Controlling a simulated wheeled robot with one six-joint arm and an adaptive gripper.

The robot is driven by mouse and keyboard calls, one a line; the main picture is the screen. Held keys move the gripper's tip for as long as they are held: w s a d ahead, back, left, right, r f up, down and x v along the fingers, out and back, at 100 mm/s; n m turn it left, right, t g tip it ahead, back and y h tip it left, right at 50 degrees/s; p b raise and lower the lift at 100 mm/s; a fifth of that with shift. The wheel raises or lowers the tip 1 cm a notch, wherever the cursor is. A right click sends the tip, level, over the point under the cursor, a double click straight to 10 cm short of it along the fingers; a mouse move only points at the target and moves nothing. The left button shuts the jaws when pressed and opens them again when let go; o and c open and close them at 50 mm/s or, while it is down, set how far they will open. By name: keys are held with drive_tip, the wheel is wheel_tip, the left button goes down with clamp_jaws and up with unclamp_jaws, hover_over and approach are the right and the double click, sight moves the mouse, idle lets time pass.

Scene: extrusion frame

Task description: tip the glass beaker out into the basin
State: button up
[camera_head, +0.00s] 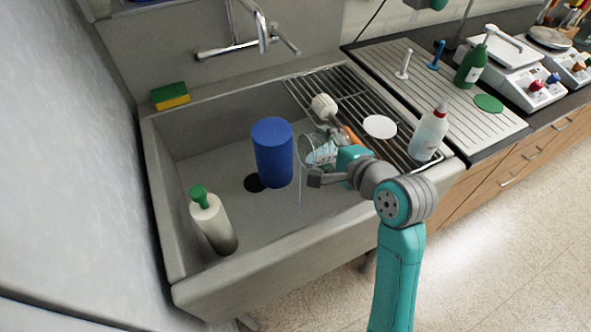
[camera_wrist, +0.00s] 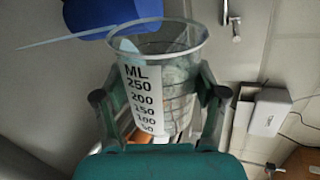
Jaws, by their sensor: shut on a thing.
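The clear glass beaker (camera_head: 314,152) is held tilted over the basin (camera_head: 222,240), its mouth toward the left. A thin pale stream (camera_head: 300,192) runs down from its rim into the basin. My gripper (camera_head: 328,163) is shut around the beaker's sides. In the wrist view the beaker (camera_wrist: 165,72) sits between the two fingers (camera_wrist: 163,93), with a white label marked ML and 50 to 250 facing the camera. A pale streak (camera_wrist: 70,32) leaves its mouth to the left. How much liquid is left inside is hard to tell.
A blue cylinder (camera_head: 272,153) stands in the basin just left of the beaker, near the dark drain (camera_head: 254,184). A green-capped bottle (camera_head: 212,222) stands front left in the basin. A wire rack (camera_head: 350,92) covers the right side; a red-tipped bottle (camera_head: 430,132) stands there. The tap (camera_head: 262,32) hangs behind.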

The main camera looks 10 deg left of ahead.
drive_tip(key=shift+s+a+r+n+h, duration=0.25)
drive_tip(key=shift+a+r+n+h, duration=0.1)
drive_tip(key=shift+r+n+h, duration=0.2)
idle(0.7)
drive_tip(key=shift+s+a+r+n+t, duration=0.15)
drive_tip(key=shift+a+r+n+t, duration=0.1)
drive_tip(key=shift+n+t, duration=0.25)
drive_tip(key=shift+w+d+f+m+g, duration=0.3)
drive_tip(key=shift+d+f+m+g, duration=0.1)
drive_tip(key=shift+d+f+m, duration=0.2)
drive_tip(key=shift+w+f+m+y, duration=0.15)
drive_tip(key=shift+f+m+y, duration=0.1)
drive_tip(key=shift+m+y, duration=0.35)
